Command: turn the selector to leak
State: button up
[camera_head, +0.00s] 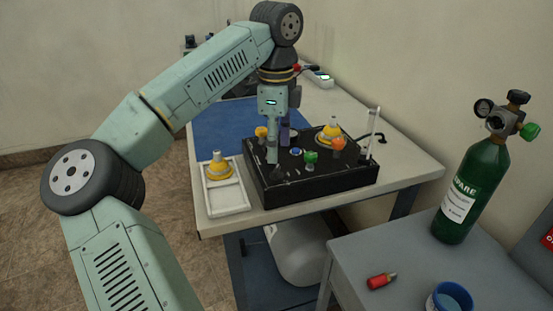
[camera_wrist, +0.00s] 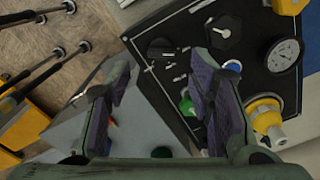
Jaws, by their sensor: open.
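The black trainer box (camera_head: 320,188) stands on the table in the head view; its panel (camera_wrist: 195,32) fills the upper right of the wrist view. A black round knob (camera_wrist: 160,48) with white marks around it, likely the selector, sits near the panel's left corner. The marks are too small to read. My gripper (camera_wrist: 159,76) is open and empty, its fingers apart on either side below this knob in the picture. Whether it touches the knob I cannot tell. In the head view my gripper (camera_head: 272,158) is low over the box's front left and hides part of the panel.
Near the selector are a black hexagonal knob (camera_wrist: 224,31), a gauge (camera_wrist: 284,55), a green knob (camera_wrist: 187,106) and a yellow fitting (camera_wrist: 264,115). A white tray (camera_head: 229,208) stands left of the box. A green cylinder (camera_head: 475,185) stands on the grey table at right.

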aim_at(277, 169)
jog(key=shift+f+p, duration=0.5)
jog(key=shift+f, duration=2.3)
jog(key=shift+c, duration=0.4)
grip_shut()
